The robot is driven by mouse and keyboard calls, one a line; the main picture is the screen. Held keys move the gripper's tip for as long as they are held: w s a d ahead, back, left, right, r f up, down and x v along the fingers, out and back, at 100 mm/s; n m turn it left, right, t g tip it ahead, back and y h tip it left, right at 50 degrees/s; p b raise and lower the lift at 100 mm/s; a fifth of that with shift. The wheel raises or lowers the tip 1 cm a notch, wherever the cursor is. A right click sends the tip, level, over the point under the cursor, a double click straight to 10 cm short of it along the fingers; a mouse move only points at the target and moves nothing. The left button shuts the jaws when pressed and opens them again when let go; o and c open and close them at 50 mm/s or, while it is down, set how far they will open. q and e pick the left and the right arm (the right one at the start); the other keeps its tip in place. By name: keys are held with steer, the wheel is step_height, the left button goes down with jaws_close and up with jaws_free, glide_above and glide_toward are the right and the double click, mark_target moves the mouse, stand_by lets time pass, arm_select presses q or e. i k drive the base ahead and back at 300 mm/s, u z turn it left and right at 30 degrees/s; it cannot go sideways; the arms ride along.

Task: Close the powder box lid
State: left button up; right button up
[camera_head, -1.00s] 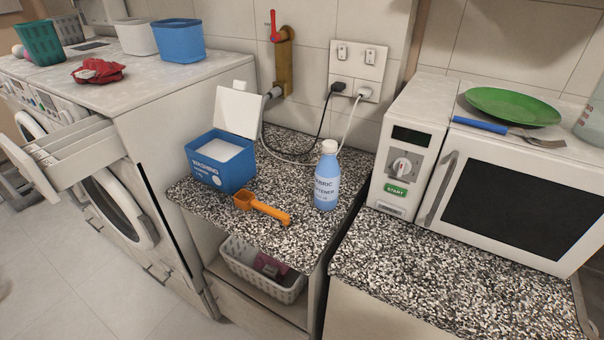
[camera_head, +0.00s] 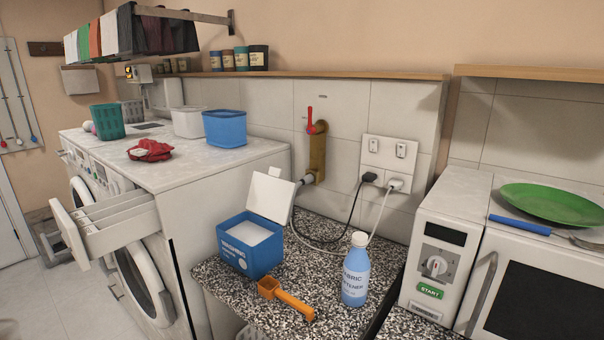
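The blue washing powder box (camera_head: 252,254) stands on the speckled counter beside the washing machine. Its white lid (camera_head: 271,195) is open, standing up at the back edge of the box and leaning backward. White powder (camera_head: 250,233) shows inside. An orange scoop (camera_head: 286,298) lies on the counter in front of the box. Neither of my grippers is in view.
A fabric softener bottle (camera_head: 355,272) stands right of the box. Cables (camera_head: 358,222) run behind it from the wall sockets. A microwave (camera_head: 540,290) is at the right. The washing machine drawer (camera_head: 105,225) is pulled out at the left.

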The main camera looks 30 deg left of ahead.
mark_target(270, 196)
steer(key=z, duration=0.05)
steer(key=i, duration=0.35)
steer(key=u, duration=1.2)
